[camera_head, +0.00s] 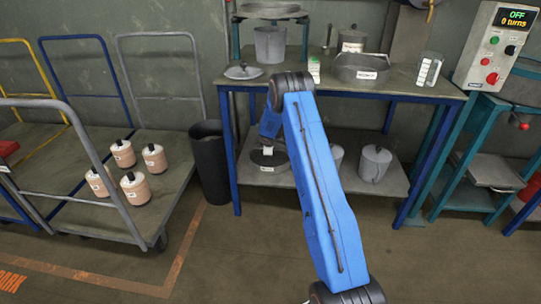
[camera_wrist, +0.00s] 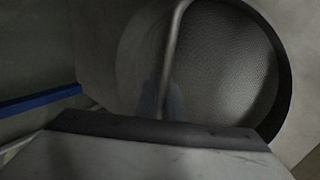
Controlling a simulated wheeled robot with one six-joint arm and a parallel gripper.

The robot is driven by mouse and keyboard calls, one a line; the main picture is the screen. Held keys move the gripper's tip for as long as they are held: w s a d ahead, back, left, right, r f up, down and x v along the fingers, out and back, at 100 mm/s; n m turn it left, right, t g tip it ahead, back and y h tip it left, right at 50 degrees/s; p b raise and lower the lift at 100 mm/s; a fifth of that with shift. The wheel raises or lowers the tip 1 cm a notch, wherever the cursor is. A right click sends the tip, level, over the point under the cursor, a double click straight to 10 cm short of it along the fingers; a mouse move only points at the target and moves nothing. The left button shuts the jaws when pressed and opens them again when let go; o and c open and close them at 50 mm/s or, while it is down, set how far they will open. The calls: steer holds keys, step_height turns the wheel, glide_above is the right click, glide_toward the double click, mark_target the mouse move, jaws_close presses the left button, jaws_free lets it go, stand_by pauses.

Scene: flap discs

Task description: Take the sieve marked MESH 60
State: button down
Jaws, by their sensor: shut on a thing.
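A round dark sieve (camera_head: 281,159) sits on the lower shelf of the blue-legged table, with a small pale label on its front too small to read. My gripper (camera_head: 267,150) reaches down under the tabletop to this sieve. In the wrist view, the sieve's mesh (camera_wrist: 225,65) and dark rim fill the upper right, and a thin metal bar handle (camera_wrist: 174,45) crosses it. My gripper is shut on that handle; its fingertips are largely hidden.
The tabletop (camera_head: 335,88) edge is just above my forearm. Lidded grey pots (camera_head: 375,164) stand on the lower shelf (camera_head: 318,180) to the right. A black bin (camera_head: 210,165) is left of the table. A cart (camera_head: 165,190) with several labelled jars is further left.

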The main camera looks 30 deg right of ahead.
steer(key=shift+r, duration=1.65)
steer(key=s+a, duration=0.3)
steer(key=s, duration=0.2)
steer(key=s+a, duration=0.3)
steer(key=s, duration=0.2)
steer(key=s+a, duration=0.4)
steer(key=s, duration=0.1)
steer(key=shift+f, duration=0.1)
steer(key=shift+a, duration=0.1)
